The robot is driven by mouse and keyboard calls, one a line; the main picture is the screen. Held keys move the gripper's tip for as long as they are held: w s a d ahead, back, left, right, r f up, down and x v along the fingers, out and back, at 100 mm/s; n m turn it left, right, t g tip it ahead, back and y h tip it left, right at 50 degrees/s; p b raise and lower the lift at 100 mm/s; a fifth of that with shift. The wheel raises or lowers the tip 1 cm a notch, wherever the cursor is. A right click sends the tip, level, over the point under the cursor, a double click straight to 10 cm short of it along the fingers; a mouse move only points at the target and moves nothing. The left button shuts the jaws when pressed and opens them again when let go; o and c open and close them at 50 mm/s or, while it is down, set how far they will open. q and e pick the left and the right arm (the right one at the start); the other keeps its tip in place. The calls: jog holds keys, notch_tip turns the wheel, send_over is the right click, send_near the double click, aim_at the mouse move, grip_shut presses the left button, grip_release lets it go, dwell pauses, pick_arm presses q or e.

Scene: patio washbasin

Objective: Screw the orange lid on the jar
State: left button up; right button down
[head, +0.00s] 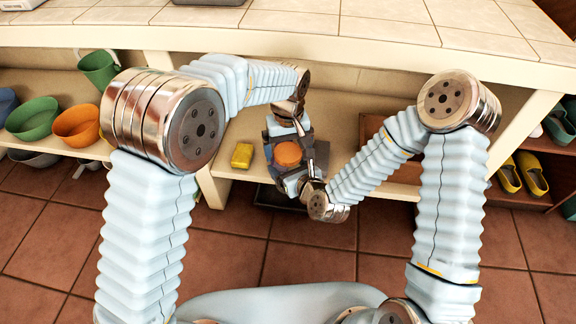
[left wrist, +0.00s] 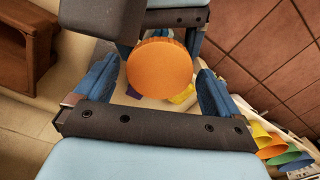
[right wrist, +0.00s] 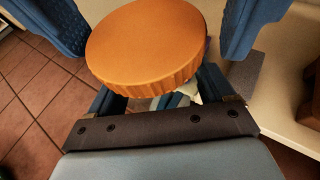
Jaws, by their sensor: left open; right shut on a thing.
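The round orange lid (head: 288,154) lies flat, top side up, between my two grippers over the lower shelf. It shows large in the left wrist view (left wrist: 160,67) and the right wrist view (right wrist: 146,42). My left gripper (left wrist: 157,80) is open, its blue fingers on either side of the lid with gaps showing. My right gripper (right wrist: 160,88) is shut below the lid on something that the lid mostly hides. This is likely the jar, but its body cannot be made out. How firmly the lid sits on it cannot be told.
A yellow block (head: 242,155) lies on the shelf just left of the grippers. Green (head: 33,118) and orange (head: 78,124) bowls stand on the shelf at far left. Yellow shoes (head: 532,174) sit in a rack at right. The tiled counter (head: 330,22) overhangs above.

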pick_arm(q)
jog(key=c, duration=1.1)
jog(key=m, duration=0.6)
jog(key=shift+m, duration=0.3)
jog(key=o, duration=1.2)
jog(key=shift+c, duration=0.2)
jog(key=shift+r, duration=2.25)
